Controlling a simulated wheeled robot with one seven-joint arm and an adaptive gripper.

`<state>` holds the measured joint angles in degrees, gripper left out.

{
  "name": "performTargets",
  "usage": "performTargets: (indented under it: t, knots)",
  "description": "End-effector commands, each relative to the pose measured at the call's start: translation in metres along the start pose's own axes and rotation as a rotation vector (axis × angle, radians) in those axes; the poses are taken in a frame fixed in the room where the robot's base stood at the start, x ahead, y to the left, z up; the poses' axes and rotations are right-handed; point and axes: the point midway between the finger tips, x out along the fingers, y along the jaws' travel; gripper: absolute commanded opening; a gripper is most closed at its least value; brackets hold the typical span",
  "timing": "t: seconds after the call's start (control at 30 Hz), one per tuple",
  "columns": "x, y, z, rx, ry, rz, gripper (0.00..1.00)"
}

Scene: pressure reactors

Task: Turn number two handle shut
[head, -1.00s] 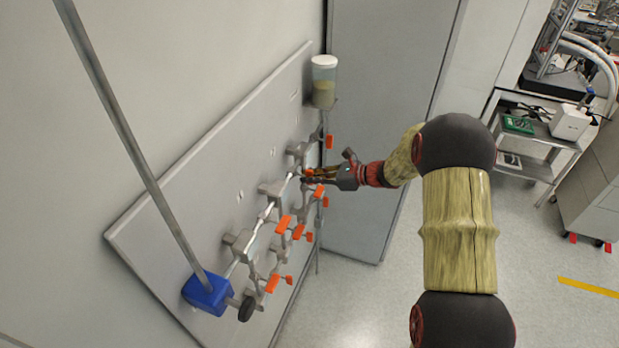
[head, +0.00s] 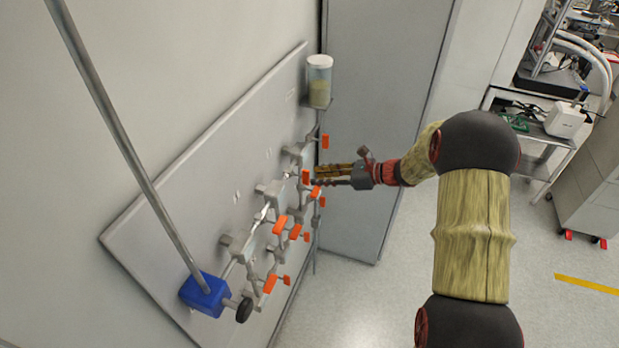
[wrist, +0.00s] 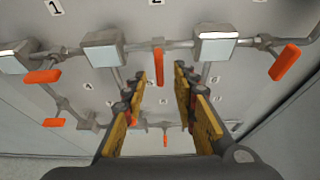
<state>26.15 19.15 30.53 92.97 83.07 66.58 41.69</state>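The number two handle, an orange lever, hangs below the label 2 in the wrist view (wrist: 160,67). It points down, across the horizontal pipe between two grey box-shaped fittings. In the head view it is the orange handle (head: 306,177) just left of my fingertips. My gripper (head: 317,176) is open and empty. In the wrist view its two fingers (wrist: 162,88) stand apart on either side of the handle's line, with the handle ahead of them. The fingertips look clear of the handle; the exact gap is hard to judge.
The handle beside label 1 (wrist: 42,77) lies roughly level, and another orange handle (wrist: 285,62) slants at the right. Several lower handles sit close below. A capped container (head: 319,85) and a blue box (head: 203,295) are on the panel's ends.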

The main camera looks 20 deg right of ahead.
Motion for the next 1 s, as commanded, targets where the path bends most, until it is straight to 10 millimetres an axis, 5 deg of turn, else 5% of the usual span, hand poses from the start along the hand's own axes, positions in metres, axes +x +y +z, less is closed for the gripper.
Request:
performTargets:
  t: [0.33, 1.0]
  knots:
    - [-0.056, -0.001, 0.0, -0.001, 0.0, -0.001, 0.28]
    - [-0.063, 0.0, 0.0, -0.013, 0.0, 0.001, 0.28]
